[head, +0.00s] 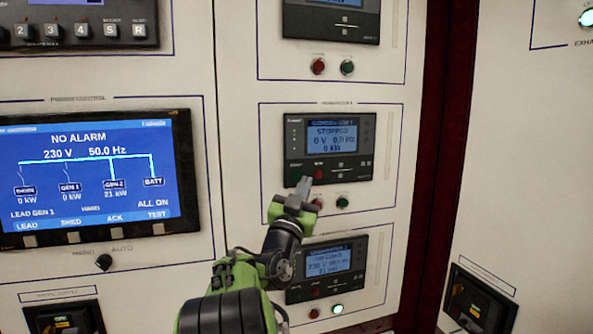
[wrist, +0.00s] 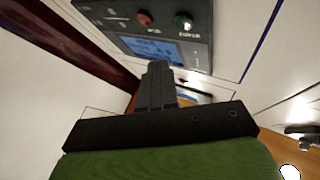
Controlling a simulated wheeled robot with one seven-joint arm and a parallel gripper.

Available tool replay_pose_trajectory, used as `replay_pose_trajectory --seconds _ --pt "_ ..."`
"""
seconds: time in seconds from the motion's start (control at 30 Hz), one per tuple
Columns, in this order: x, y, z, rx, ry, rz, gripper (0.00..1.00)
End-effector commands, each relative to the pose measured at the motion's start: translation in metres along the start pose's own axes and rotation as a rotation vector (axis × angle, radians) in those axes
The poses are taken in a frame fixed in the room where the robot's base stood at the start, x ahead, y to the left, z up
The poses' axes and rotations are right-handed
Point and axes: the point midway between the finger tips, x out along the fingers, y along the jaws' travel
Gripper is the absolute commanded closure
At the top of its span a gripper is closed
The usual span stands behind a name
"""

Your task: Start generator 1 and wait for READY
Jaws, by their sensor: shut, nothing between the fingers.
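The generator 1 controller (head: 366,122) is a dark panel in the middle of the head view. Its blue screen (head: 331,140) reads STOPPED, with 0 V and 0 kW.
A red lamp or button (head: 316,203) and a green one (head: 342,202) sit below the controller. A lit controller (head: 330,262) is beneath, another (head: 330,20) above. The large display (head: 80,165) reads NO ALARM, GEN 1 0 kW, GEN 2 21 kW. A selector knob (head: 104,262) is below it.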

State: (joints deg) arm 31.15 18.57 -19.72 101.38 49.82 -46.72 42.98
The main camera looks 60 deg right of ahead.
Motion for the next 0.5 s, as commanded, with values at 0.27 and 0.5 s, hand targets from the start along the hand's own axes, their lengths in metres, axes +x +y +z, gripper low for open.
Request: replay_pose_trajectory --seconds 0.27,0.5 --pt "0.022 -0.016 0.016 0.001 -0.001 0.000 1.00" --pt "0.025 -0.018 0.019 0.001 -0.001 0.001 1.00"
